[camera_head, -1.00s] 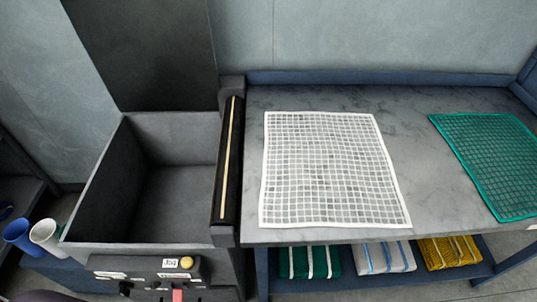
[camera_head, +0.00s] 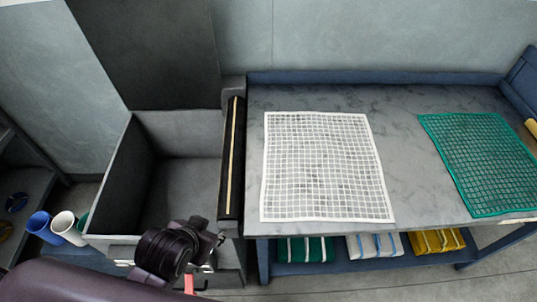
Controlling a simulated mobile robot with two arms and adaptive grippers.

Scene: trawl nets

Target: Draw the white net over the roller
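The white net (camera_head: 325,165) lies flat on the grey marble tabletop, a square mesh with a white border. The roller (camera_head: 232,160) is a dark bar with a pale yellow stripe, along the bin's right edge. A strip of bare tabletop separates the net's left edge from the roller. My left gripper (camera_head: 212,238) is at the lower left, in front of the bin, below the roller's near end and apart from the net. Its fingers are small and dark, so their opening cannot be made out. My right gripper is not in view.
A deep grey bin (camera_head: 112,190) stands left of the roller. A green net (camera_head: 483,160) lies on the tabletop (camera_head: 415,205) at right. Folded nets in green, white and yellow (camera_head: 436,241) sit on the shelf below. Cups (camera_head: 66,224) stand at far left.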

